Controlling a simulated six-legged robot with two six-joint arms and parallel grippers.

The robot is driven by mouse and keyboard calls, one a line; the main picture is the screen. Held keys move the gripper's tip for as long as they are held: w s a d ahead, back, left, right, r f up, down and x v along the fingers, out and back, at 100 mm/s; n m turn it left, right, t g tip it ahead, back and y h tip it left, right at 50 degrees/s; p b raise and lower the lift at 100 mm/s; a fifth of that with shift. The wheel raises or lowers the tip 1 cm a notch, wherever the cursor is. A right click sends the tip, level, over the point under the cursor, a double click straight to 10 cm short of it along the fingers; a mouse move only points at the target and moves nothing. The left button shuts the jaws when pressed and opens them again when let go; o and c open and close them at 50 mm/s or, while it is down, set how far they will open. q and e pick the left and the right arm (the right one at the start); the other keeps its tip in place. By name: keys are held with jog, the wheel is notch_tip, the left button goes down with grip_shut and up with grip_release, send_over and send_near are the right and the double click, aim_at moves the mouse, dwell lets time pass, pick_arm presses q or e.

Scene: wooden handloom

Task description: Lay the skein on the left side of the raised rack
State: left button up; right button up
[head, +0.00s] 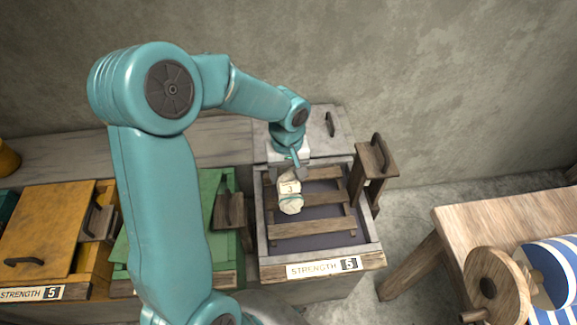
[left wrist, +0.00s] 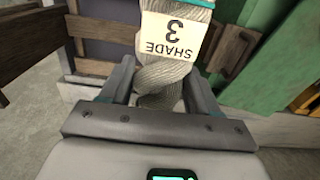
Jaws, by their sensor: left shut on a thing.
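The cream twisted skein (head: 290,204) carries a label that reads "SHADE 3" in the left wrist view, where its strands (left wrist: 165,78) lie between my fingers. My left gripper (head: 296,164) is shut on the skein, and its two fingers also show in the left wrist view (left wrist: 160,92). The slatted wooden rack (head: 312,227) sits in the grey box marked "STRENGTH 5". The skein appears over the rack's left part; I cannot tell whether it touches the slats. My right gripper is not in view.
A wooden handle piece (head: 376,160) stands at the grey box's (head: 260,235) right edge. A green-lidded box (head: 205,190) and a yellow-lidded box (head: 50,225) stand to the left. A wooden bench (head: 500,215) with a striped roll (head: 555,270) is at right.

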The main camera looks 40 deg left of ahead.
pick_arm(q)
jog(key=shift+f+b, duration=0.35)
jog(key=shift+f, duration=0.15)
notch_tip(320, 180, down, 10)
jog(key=b, duration=0.8)
jog(key=shift+d+f, duration=0.1)
jog(key=shift+f, duration=0.15)
jog(key=shift+s, duration=0.1)
jog(key=o, duration=1.2)
jog(key=shift+o, duration=0.2)
jog(key=shift+r, duration=0.1)
